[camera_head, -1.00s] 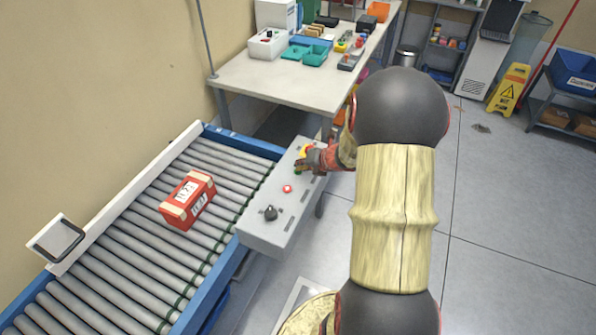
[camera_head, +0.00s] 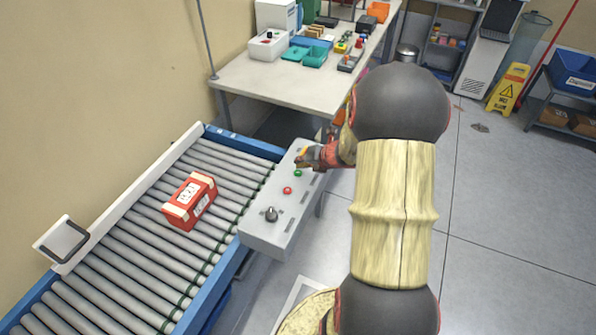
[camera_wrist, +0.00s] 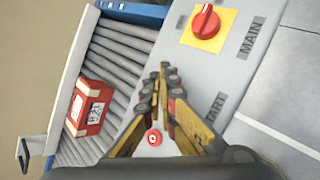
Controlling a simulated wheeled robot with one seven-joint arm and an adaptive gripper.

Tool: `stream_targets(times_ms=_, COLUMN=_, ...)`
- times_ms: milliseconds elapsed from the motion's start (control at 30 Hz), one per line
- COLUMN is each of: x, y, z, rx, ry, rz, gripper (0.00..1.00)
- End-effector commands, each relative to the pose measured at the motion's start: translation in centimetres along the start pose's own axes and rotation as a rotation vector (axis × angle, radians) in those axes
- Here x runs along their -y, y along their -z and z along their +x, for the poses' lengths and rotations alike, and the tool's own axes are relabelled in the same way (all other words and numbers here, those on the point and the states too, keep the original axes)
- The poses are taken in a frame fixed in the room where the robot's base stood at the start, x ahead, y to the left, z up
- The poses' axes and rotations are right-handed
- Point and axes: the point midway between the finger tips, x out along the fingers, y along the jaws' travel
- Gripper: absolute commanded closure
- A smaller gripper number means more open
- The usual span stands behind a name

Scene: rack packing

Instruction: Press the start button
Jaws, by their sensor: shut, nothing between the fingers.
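The grey control panel (camera_head: 262,230) stands beside the conveyor. Its green button (camera_head: 297,173) shows in the head view, just in front of my gripper (camera_head: 302,160). In the wrist view my gripper (camera_wrist: 163,75) is shut and empty, its fingertips over the panel between the START label (camera_wrist: 213,112) and the conveyor side. The green button is hidden behind the fingers there. A red button (camera_head: 287,190) is nearer on the panel and also shows in the wrist view (camera_wrist: 154,138). My fingertips look apart from the green button; their height above the panel is unclear.
A red MAIN switch on a yellow plate (camera_wrist: 205,25) lies beyond my fingertips. A black knob (camera_head: 271,213) is at the panel's near end. A red box (camera_head: 190,201) rests on the roller conveyor (camera_head: 125,262). A table (camera_head: 285,85) with bins stands behind.

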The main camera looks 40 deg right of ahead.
Motion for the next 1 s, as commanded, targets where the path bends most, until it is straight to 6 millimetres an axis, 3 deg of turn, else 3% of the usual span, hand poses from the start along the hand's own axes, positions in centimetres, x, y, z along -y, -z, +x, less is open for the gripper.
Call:
stream_targets(times_ms=400, x=-2.0, y=-2.0, z=-2.8, rx=0.0, ry=0.0, rz=0.0, gripper=1.0)
stream_targets(times_ms=1000, x=-2.0, y=-2.0, z=-2.8, rx=0.0, ry=0.0, rz=0.0, gripper=1.0)
